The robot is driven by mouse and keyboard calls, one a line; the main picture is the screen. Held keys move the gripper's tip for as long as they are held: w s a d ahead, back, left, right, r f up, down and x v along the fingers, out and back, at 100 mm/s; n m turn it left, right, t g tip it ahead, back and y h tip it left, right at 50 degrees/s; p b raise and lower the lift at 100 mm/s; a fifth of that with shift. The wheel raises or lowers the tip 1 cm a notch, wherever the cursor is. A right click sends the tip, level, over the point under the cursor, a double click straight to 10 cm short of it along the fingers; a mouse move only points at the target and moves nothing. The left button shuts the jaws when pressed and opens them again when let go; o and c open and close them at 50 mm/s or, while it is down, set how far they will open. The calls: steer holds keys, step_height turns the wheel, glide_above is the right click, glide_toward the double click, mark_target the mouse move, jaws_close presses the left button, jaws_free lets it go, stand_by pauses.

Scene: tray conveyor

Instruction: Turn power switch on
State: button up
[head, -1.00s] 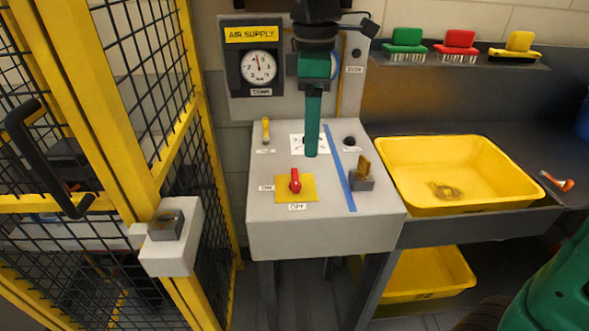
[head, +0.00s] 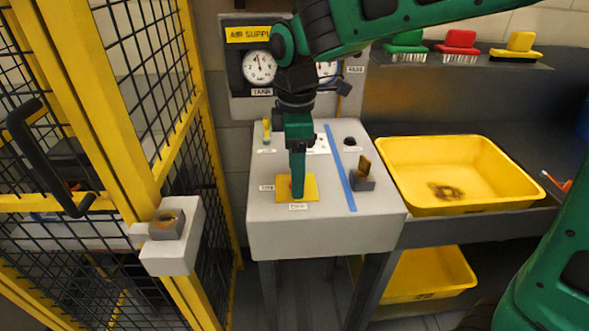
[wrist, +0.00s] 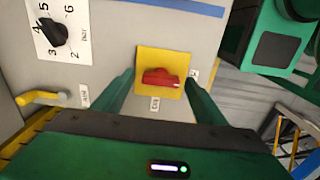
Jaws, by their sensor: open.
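The power switch is a red rotary knob (wrist: 160,77) on a yellow square plate (head: 310,186) on top of the grey console. In the wrist view its handle lies sideways, with a pale mark at its right end, toward the label beside the plate's right edge. Another label, apparently ON, sits below the plate there. My gripper (head: 298,194) is open above the plate, pointing down. In the wrist view its two fingers (wrist: 160,82) stand on either side of the knob, with gaps. In the head view my fingers hide most of the knob. I cannot tell their exact height above it.
The console (head: 320,235) also carries a yellow lever (head: 266,131), a black numbered dial (wrist: 54,32), a blue stripe (head: 339,170) and a toggle block (head: 363,176). A yellow tray (head: 455,205) is at right. A yellow mesh gate (head: 175,130) stands at left.

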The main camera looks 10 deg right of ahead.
steer(key=shift+f, duration=0.1)
steer(key=c, duration=1.1)
steer(key=shift+o, duration=0.2)
steer(key=shift+m, duration=0.4)
steer(key=m, duration=0.4)
steer(key=shift+w, duration=0.1)
steer(key=m, duration=0.4)
steer(key=shift+m, duration=0.3)
steer(key=m, duration=0.4)
steer(key=shift+w, duration=0.1)
steer(key=m, duration=0.4)
steer(key=shift+m, duration=0.4)
